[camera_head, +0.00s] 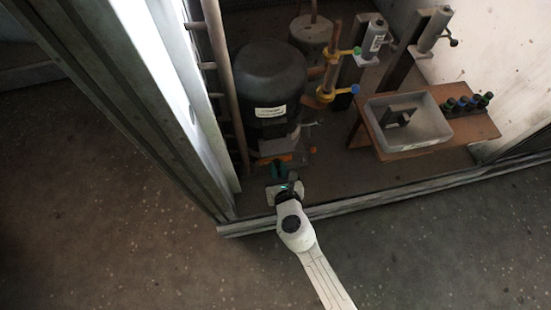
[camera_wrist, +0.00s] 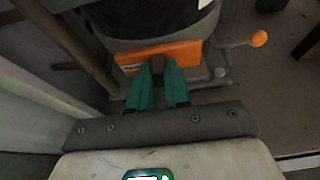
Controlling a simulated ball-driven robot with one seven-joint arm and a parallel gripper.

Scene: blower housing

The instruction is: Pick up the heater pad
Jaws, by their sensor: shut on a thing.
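The heater pad is an orange strip with a darker tab (camera_wrist: 182,52) at the foot of the black compressor (camera_head: 270,85). Its orange edge shows small in the head view (camera_head: 288,157). My gripper (camera_wrist: 158,68) has teal fingers that reach the pad's front middle and are shut on its tab. In the head view my gripper (camera_head: 278,169) is just in front of the compressor base. I cannot tell whether the pad still touches the compressor. The fingertips partly hide the tab.
Copper pipes (camera_head: 219,60) stand left of the compressor. An orange-knobbed valve (camera_wrist: 258,38) sticks out at its right. A wooden stand (camera_head: 483,125) with a grey tray (camera_head: 432,135) is further right. The housing's front sill (camera_head: 400,193) runs below my wrist.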

